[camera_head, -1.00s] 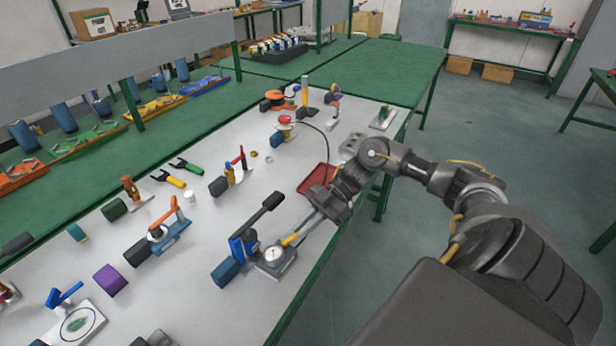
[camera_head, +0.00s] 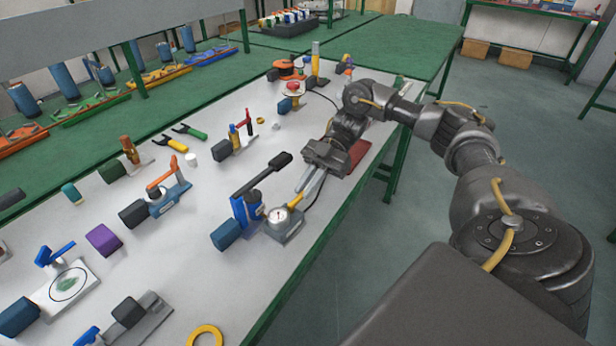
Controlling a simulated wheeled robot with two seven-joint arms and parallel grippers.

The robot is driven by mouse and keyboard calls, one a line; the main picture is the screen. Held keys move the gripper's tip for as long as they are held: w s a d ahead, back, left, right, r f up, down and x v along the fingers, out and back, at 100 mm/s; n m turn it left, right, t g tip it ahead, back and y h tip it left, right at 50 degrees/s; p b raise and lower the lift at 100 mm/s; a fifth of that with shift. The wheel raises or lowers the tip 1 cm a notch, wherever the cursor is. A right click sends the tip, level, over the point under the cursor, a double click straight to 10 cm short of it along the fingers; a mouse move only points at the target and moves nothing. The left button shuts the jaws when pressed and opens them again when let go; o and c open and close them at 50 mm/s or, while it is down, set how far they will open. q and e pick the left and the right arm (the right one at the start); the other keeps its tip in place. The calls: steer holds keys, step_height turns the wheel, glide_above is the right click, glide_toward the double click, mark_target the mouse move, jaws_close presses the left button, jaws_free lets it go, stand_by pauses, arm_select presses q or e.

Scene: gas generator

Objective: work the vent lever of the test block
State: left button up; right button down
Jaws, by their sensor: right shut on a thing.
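The test block (camera_head: 284,231) is a small grey block with a round white dial gauge on top, near the front edge of the long table. Its yellow vent lever (camera_head: 294,201) sticks up and to the right from beside the gauge. My right gripper (camera_head: 305,188) comes in from the upper right and is shut on the lever's outer end, which its fingers partly hide. A blue hand pump (camera_head: 246,212) with a long black handle stands just left of the block. My left gripper is out of view.
A red tray (camera_head: 358,153) lies behind my right gripper. An orange-handled tool (camera_head: 163,182) and a purple block (camera_head: 103,239) stand to the left. A yellow ring (camera_head: 205,335) lies at the bottom. The table in front of the block is clear.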

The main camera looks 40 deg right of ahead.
stand_by(0.3)
steer(key=c, duration=1.5)
jaws_free()
steer(key=shift+d, duration=0.1)
